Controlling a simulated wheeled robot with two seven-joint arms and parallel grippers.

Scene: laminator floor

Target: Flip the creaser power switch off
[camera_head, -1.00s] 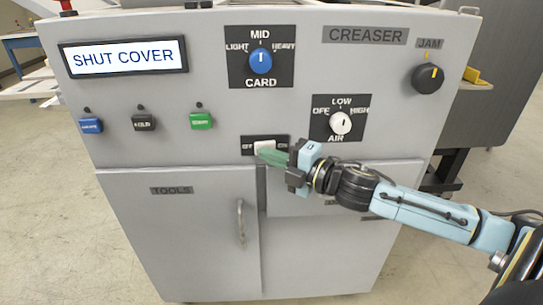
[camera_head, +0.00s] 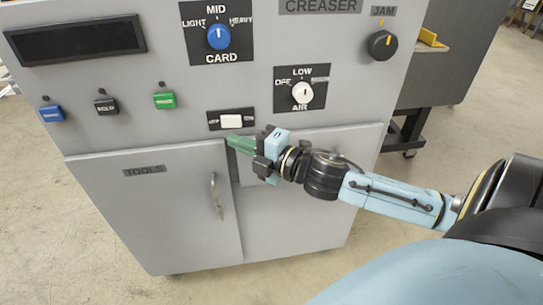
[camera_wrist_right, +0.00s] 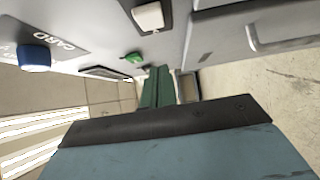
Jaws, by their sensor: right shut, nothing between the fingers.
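The creaser (camera_head: 330,110) is a grey cabinet facing me. Its power switch (camera_head: 231,121) is a white rocker on a black plate in the middle of the panel, and it also shows at the top of the right wrist view (camera_wrist_right: 150,16). My right gripper (camera_head: 234,143) is shut and empty, its green fingertips just below the switch plate and apart from the rocker. The display (camera_head: 75,40) on the panel is dark. The switch's small lettering is too blurred to read. My left gripper is not in view.
Around the switch are a blue card knob (camera_head: 219,36), a white air knob (camera_head: 301,92), a black jam knob (camera_head: 382,45) and blue, black and green (camera_head: 164,100) buttons. Below, the tools door (camera_head: 150,205) has a vertical handle (camera_head: 216,195).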

